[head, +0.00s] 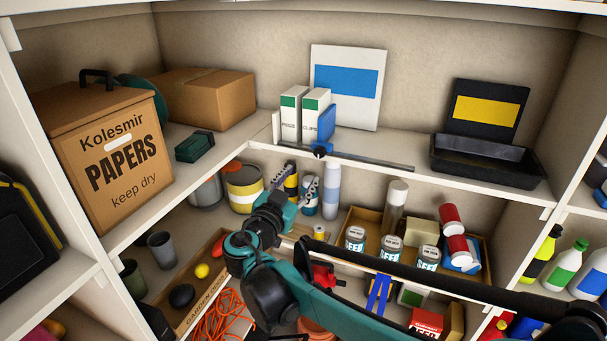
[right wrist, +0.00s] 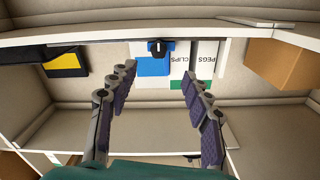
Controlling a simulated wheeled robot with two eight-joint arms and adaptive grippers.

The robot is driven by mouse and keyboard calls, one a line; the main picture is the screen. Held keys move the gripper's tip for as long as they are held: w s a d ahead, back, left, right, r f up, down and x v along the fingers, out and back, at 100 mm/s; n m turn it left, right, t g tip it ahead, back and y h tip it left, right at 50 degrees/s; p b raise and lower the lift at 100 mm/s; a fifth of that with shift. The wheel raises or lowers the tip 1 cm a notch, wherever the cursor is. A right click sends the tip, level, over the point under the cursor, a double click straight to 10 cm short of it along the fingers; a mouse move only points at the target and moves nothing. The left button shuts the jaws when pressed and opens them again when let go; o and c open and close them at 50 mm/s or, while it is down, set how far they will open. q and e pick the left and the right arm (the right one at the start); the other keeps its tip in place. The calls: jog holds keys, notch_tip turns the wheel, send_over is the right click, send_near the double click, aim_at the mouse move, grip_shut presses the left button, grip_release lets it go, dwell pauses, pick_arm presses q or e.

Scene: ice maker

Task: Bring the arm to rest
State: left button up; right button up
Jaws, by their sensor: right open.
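My right arm (head: 345,312), teal and black, comes in from the lower right and bends up at the wrist. My right gripper (head: 293,180) points up and away in front of the lower corner shelf, below the upper shelf's edge. In the right wrist view its two dark fingers (right wrist: 158,72) stand wide apart with nothing between them. That view is upside down; beyond the fingers are the white boxes marked PEGS and CLIPS (right wrist: 195,62) and a blue item (right wrist: 153,62). My left gripper is not in view.
The upper shelf bears a PAPERS box (head: 110,160), a brown carton (head: 208,98), a bar clamp (head: 365,158) at its edge and a black tray (head: 485,165). Below, cans, bottles and a crate (head: 355,222) stand close around my gripper. A garden box (head: 185,308) stands lower left.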

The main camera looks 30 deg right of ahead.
dwell(0.4)
jog(key=s+f+n+g+y+b, duration=0.25)
jog(key=s+f+b, duration=0.35)
jog(key=f, duration=0.6)
jog(key=s+f+n+g+y+b, duration=0.25)
jog(key=s+f+y+b, duration=0.2)
jog(key=f, duration=0.85)
jog(key=s+a+f+n+y+b, duration=0.3)
jog(key=s+a+f+b, duration=0.1)
jog(key=f, duration=0.4)
jog(key=s+a+f+n+y+b, duration=0.3)
jog(key=s+a+f+n+b, duration=0.1)
jog(key=s+a+f, duration=0.2)
notch_tip(320, 180, down, 2)
jog(key=shift+a+f+n+y+b, duration=0.1)
jog(key=shift+a+n+y+b, duration=0.2)
jog(key=shift+a+b, duration=0.15)
